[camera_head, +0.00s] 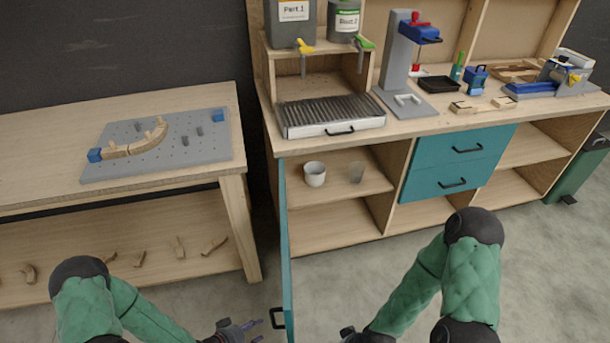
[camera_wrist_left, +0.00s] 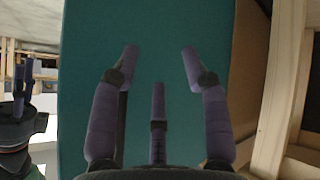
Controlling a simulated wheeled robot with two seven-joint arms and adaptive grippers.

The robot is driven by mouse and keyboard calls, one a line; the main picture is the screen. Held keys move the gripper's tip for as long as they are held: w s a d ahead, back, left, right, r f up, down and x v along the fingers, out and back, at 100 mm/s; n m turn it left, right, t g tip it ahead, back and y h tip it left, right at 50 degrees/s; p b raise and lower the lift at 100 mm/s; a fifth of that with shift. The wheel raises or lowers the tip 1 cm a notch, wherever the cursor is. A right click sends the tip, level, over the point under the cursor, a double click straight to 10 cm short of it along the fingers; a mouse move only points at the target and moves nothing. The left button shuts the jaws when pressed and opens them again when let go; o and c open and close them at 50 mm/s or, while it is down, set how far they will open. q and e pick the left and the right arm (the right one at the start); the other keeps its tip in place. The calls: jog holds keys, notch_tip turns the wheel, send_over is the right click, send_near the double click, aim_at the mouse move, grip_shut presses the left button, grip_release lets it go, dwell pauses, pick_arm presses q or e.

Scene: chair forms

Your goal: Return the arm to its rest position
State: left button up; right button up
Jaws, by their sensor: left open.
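My left arm (camera_head: 140,315) reaches in from the lower left of the head view. My left gripper (camera_head: 256,331) is at the bottom edge, just left of the teal cabinet door (camera_head: 286,240) and its black handle (camera_head: 278,318). In the left wrist view, my left gripper (camera_wrist_left: 160,62) has its purple fingers spread apart with nothing between them, facing the teal door panel (camera_wrist_left: 150,25). Contact with the handle cannot be told. My right arm (camera_head: 405,295) bends in from the right, and its gripper is mostly cut off at the bottom edge.
The door stands swung out, seen edge-on. The open cabinet holds a white cup (camera_head: 315,174) and a glass (camera_head: 357,172). A workbench (camera_head: 50,185) with a grey pegboard (camera_head: 205,155) stands at left. Teal drawers (camera_head: 457,162) are shut. Concrete floor (camera_head: 560,265) is free at right.

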pick_arm(q)
jog(key=s+d+n+g+y, duration=0.3)
jog(key=s+d+n+g, duration=0.3)
jog(key=s, duration=0.5)
jog(key=shift+m+g, duration=0.3)
jog(key=shift+m, duration=0.6)
jog(key=r+p, duration=0.1)
jog(key=w+r+p, duration=0.1)
jog(key=r, duration=0.1)
jog(key=w+r+p, duration=0.1)
jog(key=r, duration=0.1)
jog(key=shift+w+d+p, duration=0.15)
jog(key=shift+d+p, duration=0.05)
jog(key=shift+p, duration=0.2)
